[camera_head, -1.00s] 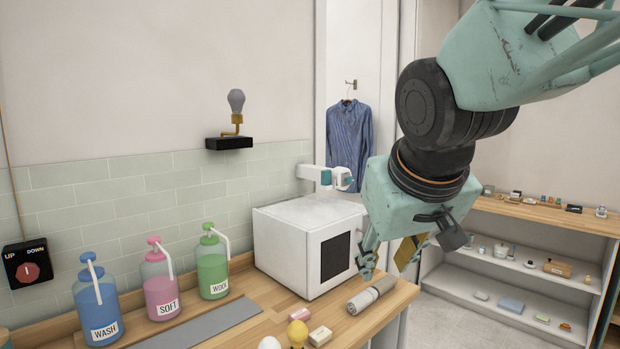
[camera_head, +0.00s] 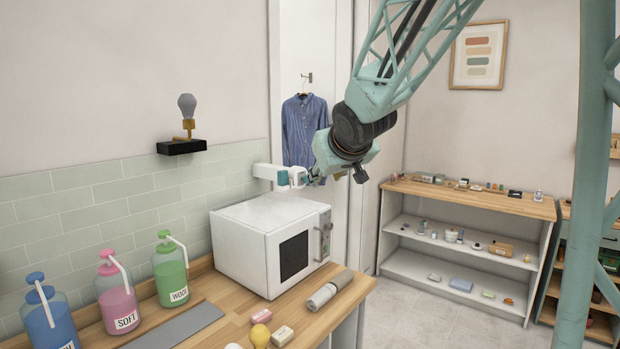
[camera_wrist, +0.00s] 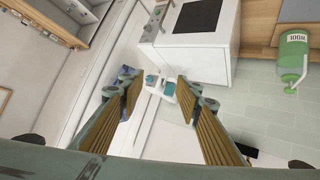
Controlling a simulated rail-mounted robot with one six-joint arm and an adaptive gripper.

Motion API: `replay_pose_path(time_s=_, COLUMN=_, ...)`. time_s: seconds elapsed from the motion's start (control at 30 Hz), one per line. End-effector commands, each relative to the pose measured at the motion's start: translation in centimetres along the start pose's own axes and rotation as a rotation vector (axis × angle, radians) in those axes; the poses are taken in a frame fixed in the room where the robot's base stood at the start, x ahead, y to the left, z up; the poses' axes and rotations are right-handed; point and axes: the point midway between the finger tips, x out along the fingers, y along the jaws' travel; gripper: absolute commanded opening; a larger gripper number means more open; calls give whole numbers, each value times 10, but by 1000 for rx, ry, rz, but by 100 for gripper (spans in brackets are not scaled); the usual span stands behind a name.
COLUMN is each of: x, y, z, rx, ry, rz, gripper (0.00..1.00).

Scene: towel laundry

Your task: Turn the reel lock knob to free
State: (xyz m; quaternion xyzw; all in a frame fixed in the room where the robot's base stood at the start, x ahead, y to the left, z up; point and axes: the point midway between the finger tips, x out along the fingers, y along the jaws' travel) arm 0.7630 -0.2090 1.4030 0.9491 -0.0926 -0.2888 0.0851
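A white wall-mounted reel unit (camera_head: 268,172) with teal parts juts out above the microwave; I take it for the reel with its lock knob. Its teal and white end (camera_head: 284,178) faces my gripper. In the wrist view the unit's teal part (camera_wrist: 169,88) appears between and beyond my fingers. My gripper (camera_head: 315,179) is at the reel's right end, with its fingers pointing left toward it. In the wrist view my gripper (camera_wrist: 158,84) is open, with nothing held between the ribbed finger pads. I cannot tell whether a finger touches the knob, or the knob's setting.
A white microwave (camera_head: 245,238) stands on the wooden counter just below the reel. A blue shirt (camera_head: 303,130) hangs behind it. A lamp on a black shelf (camera_head: 181,147) is to the left. Soap bottles (camera_head: 170,268) stand on the counter. Floor to the right is clear before the shelves (camera_head: 455,262).

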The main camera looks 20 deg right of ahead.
Motion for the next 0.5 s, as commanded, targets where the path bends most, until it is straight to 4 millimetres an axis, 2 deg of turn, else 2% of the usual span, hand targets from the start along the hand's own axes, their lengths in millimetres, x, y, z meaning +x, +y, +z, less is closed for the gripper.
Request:
replay_pose_path(time_s=0.2, x=42, y=21, z=-36, rx=-13, ry=72, rz=-13, gripper=32)
replay_pose_path(time_s=0.5, x=98, y=43, z=-74, rx=-30, ry=170, rz=-51, gripper=32)
